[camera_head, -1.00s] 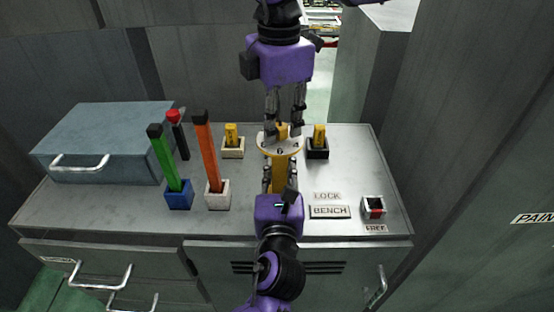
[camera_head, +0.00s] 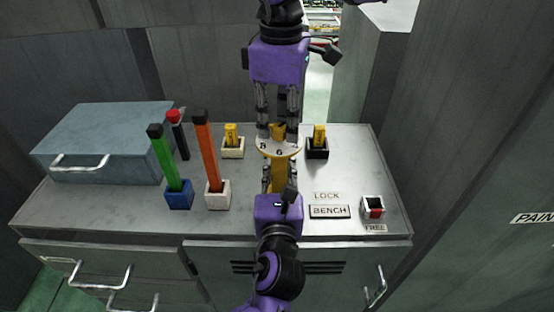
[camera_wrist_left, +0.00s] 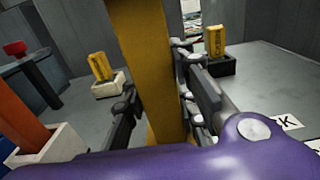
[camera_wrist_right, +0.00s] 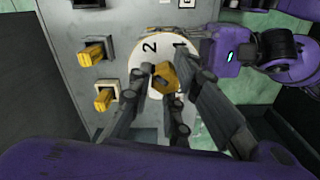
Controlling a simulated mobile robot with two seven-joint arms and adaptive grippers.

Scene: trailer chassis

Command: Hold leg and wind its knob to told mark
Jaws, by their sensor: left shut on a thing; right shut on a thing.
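A yellow leg (camera_head: 280,180) stands upright on the bench, topped by a cream numbered dial (camera_head: 291,149). My right gripper (camera_head: 278,125) comes from above and is shut on the yellow knob (camera_wrist_right: 165,78) at the dial's centre. Its fingers partly hide the knob and dial.
Yellow pegs stand in a cream holder (camera_head: 233,152) and a black holder (camera_head: 317,152). A green bar (camera_head: 162,158) and an orange bar (camera_head: 206,150) stand at left, near a blue-grey case (camera_head: 105,145). LOCK, BENCH (camera_head: 330,211) and FREE labels flank a red-marked switch (camera_head: 373,207).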

